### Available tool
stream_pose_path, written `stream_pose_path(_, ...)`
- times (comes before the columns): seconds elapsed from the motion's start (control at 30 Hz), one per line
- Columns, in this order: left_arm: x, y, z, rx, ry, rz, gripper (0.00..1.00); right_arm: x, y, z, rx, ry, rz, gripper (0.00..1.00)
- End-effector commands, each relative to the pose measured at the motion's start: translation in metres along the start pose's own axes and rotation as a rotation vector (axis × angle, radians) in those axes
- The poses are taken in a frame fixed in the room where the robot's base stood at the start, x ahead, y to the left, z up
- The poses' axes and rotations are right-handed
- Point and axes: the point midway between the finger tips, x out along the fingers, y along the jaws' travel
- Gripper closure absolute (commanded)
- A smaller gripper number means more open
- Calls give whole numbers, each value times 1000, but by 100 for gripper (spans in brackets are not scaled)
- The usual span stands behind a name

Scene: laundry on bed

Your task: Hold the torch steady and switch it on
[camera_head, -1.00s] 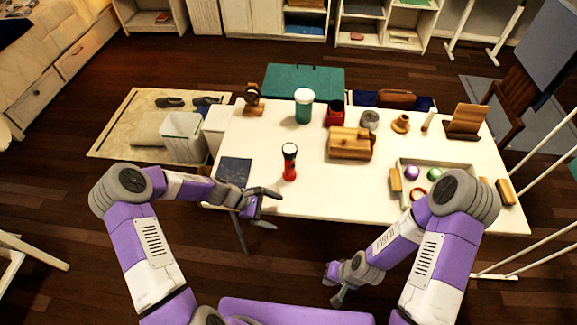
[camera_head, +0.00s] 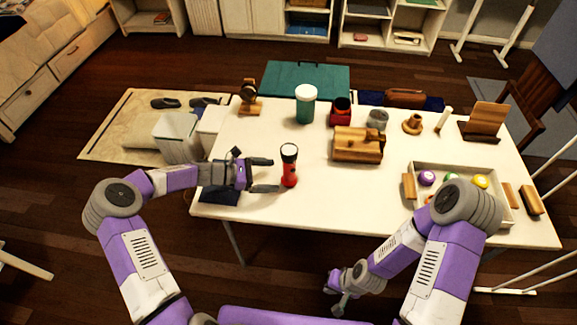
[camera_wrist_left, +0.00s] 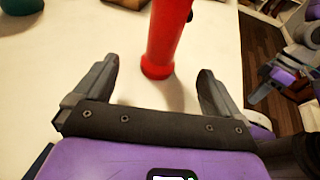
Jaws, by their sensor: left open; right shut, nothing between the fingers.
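A red torch (camera_head: 289,172) with a dark collar and a pale lens on top stands upright near the front edge of the white table (camera_head: 320,212). My left gripper (camera_head: 266,174) is open just left of the torch, its fingers pointing right toward it. In the left wrist view the red torch (camera_wrist_left: 166,38) stands just beyond the open fingertips, roughly between them, with its top out of frame. No touch shows. My right gripper (camera_head: 340,300) is shut and empty, low in front of the table.
A dark blue book-like item (camera_head: 221,196) lies under my left wrist. Behind the torch are a green jar with a white lid (camera_head: 306,105) and a wooden block toy (camera_head: 357,145). A tray with coloured pieces (camera_head: 455,170) is at the right. Bare table lies right of the torch.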

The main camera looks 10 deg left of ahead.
Motion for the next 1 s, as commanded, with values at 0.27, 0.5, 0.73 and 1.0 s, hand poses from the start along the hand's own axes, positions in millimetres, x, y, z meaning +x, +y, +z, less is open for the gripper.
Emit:
stream_pose_path(0.27, 41, -1, -1, 0, 0, -3, 2, 12, 5, 0, 0, 0, 0, 100)
stream_pose_path(0.5, 59, -1, -1, 0, 1, -1, 2, 15, 6, -1, 0, 0, 0, 100)
stream_pose_path(0.73, 62, 0, -1, 0, 1, 0, 2, 15, 6, -1, 0, 0, 0, 100)
stream_pose_path(1.0, 61, -1, -1, 0, 1, -1, 23, 15, 6, -1, 0, 0, 0, 100)
